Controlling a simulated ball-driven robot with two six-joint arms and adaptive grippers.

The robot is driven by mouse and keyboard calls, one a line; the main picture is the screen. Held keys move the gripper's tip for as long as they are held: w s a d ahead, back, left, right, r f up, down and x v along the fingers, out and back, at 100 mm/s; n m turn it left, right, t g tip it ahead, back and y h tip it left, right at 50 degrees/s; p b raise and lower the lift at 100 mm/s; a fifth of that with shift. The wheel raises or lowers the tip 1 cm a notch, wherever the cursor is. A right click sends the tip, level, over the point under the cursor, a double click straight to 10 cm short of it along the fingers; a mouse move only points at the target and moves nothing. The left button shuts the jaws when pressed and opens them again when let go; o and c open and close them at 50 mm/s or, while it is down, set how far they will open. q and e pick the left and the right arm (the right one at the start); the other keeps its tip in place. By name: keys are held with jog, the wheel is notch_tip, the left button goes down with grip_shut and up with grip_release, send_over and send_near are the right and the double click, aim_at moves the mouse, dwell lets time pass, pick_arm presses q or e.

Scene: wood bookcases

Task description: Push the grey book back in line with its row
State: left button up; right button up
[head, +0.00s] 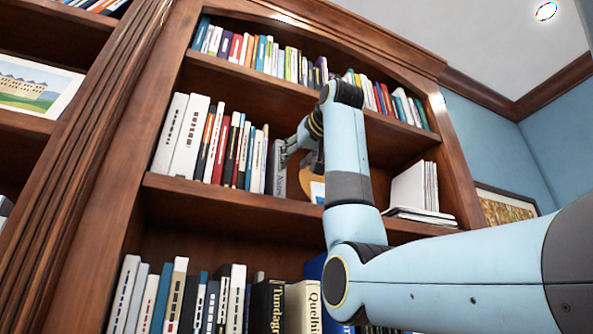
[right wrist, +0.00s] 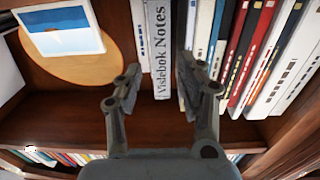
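In the right wrist view my right gripper (right wrist: 157,75) is open, one finger on each side of the spine. I cannot tell whether a finger touches it. My left gripper is not in view.
The row of books (head: 215,150) fills the shelf left of the grey book. A round wooden piece with a picture card (right wrist: 65,30) stands on its other side. White books (head: 412,188) are further right. Shelves (head: 260,205) above and below hold more books.

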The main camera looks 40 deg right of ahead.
aim_at(280, 179)
jog(key=p+x, duration=0.5)
jog(key=x, duration=0.4)
jog(key=shift+r, duration=0.1)
jog(key=shift+p+x, duration=0.3)
jog(key=shift+x, duration=0.5)
grip_shut()
